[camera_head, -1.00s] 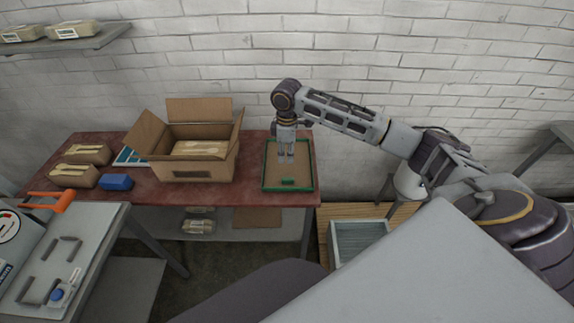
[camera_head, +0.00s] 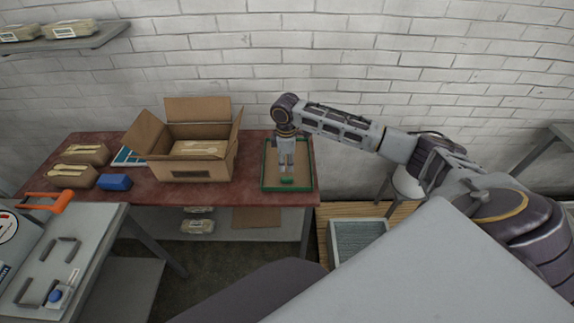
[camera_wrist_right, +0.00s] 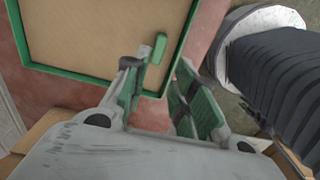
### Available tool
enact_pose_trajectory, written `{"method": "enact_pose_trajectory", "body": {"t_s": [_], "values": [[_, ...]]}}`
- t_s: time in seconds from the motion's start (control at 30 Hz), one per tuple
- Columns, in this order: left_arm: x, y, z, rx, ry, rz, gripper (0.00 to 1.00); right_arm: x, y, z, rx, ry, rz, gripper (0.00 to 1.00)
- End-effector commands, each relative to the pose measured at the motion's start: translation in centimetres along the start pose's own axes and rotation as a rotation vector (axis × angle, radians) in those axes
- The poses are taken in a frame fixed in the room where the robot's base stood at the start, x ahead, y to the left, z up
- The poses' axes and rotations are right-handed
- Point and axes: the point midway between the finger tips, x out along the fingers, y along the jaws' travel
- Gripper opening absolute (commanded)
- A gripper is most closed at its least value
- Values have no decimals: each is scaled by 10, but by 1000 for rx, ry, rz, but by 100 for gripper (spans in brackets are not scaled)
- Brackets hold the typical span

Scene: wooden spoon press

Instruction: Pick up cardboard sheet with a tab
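The cardboard sheet (camera_head: 270,170) is brown and lies flat in a green-edged frame at the right end of the red table. Its small green tab (camera_head: 286,181) is near the front edge. In the right wrist view the sheet (camera_wrist_right: 105,30) fills the upper left and the tab (camera_wrist_right: 158,48) stands up from it. My right gripper (camera_head: 287,170) points down over the sheet, just behind the tab. In the wrist view its two fingers (camera_wrist_right: 160,90) are spread with nothing between them, and the tab shows past the gap. My left gripper is not in view.
An open cardboard box (camera_head: 193,165) with packed spoons stands left of the sheet. A blue block (camera_head: 115,182) and spoon packs (camera_head: 74,176) lie farther left. A grey bin (camera_head: 357,238) sits below on the right. A grey side table (camera_head: 95,240) is at the front left.

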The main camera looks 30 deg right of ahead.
Motion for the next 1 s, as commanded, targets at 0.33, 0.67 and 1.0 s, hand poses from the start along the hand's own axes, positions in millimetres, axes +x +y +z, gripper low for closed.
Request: {"method": "enact_pose_trajectory", "body": {"t_s": [0.33, 0.67, 1.0], "values": [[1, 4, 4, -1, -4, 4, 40, 37, 0, 0, 0, -1, -1, 27], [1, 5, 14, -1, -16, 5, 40, 38, 0, 0, 0, 0, 0, 27], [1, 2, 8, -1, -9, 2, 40, 56, 2, 2, 1, -1, -1, 27]]}}
